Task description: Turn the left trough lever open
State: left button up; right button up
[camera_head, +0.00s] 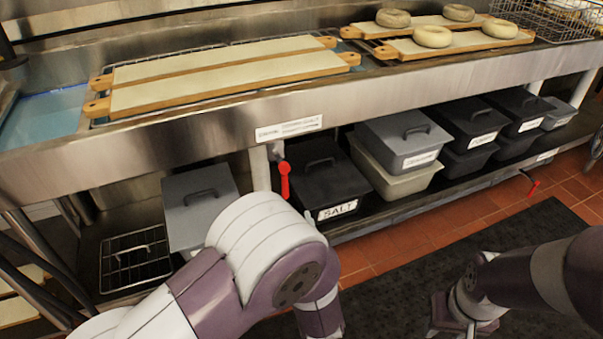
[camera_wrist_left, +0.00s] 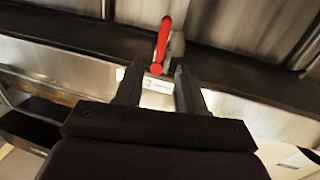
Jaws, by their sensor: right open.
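The left trough lever (camera_head: 284,180) is a red handle hanging below the front edge of the metal trough counter, beside a white post. In the left wrist view the red lever (camera_wrist_left: 162,42) shows just beyond the fingertips, roughly centred between them. My left gripper (camera_wrist_left: 158,78) is open, its dark fingers apart with nothing between them. In the head view my left arm bends in front of the shelf and its gripper is out of sight. My right gripper (camera_head: 462,322) is low at the bottom right, over the dark mat, open and away from the lever.
A second red lever (camera_head: 530,183) is farther right. Under the counter stand a black SALT bin (camera_head: 318,185), several other lidded bins and a wire rack (camera_head: 135,262). Long boards (camera_head: 230,80) lie on the counter, and bagels (camera_head: 432,36) at the back right. The floor mat (camera_head: 400,285) is clear.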

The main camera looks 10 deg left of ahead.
aim_at(285, 184)
pick_arm(q)
jog(key=b+x, duration=0.1)
jog(key=x, duration=0.3)
jog(key=b+x, duration=0.1)
jog(key=x, duration=0.2)
jog(key=r+b+x, duration=0.1)
jog(key=x, duration=0.3)
jog(key=shift+w+a, duration=0.2)
jog(key=shift+a, duration=0.2)
jog(key=shift+w+a+b, duration=0.15)
jog(key=shift+w+b, duration=0.15)
jog(key=shift+w, duration=0.05)
grip_shut()
